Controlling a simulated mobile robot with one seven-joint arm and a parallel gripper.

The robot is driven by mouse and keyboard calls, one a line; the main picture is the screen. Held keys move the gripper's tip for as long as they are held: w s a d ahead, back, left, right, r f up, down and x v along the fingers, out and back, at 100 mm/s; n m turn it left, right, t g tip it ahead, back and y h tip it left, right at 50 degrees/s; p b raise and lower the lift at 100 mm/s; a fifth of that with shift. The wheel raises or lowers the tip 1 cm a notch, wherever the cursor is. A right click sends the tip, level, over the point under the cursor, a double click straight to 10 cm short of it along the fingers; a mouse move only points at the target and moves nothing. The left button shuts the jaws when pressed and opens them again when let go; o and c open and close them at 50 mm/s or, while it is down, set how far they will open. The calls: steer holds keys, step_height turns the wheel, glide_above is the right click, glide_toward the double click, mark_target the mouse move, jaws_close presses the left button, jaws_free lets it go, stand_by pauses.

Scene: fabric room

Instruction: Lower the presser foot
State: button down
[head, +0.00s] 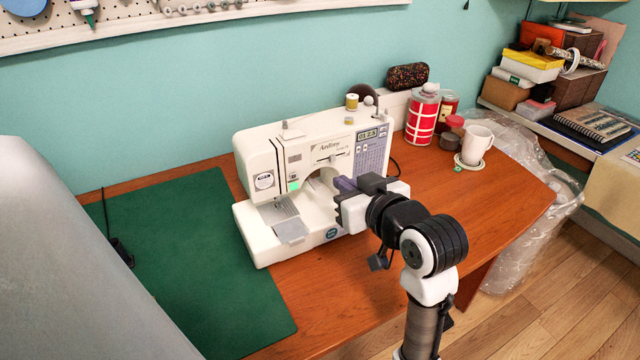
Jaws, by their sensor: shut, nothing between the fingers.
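A white sewing machine (258,157) stands on the wooden table, its needle side to the left and its keypad panel to the right. The presser foot area (277,203) is under the left end of the head, above the grey needle plate. The foot is too small to tell whether it is up or down. A small green light glows beside the needle. My gripper (340,186) is shut and empty in front of the machine's arm opening, right of the needle area. It hides part of the machine's body and base. I cannot tell whether it touches the machine.
A green mat (175,260) covers the table's left part, with a dark cable on it. Red-and-white tin (422,118), jars and a white mug (476,144) on a saucer stand at the right. The wooden table (520,195) is clear at its front right.

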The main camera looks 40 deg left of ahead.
mark_target(310, 162)
steer(key=shift+a, duration=0.1)
steer(key=p+x, duration=0.2)
steer(key=x, duration=0.8)
steer(key=shift+a, duration=0.2)
steer(key=shift+d+f, duration=0.2)
steer(key=shift+f, duration=1.8)
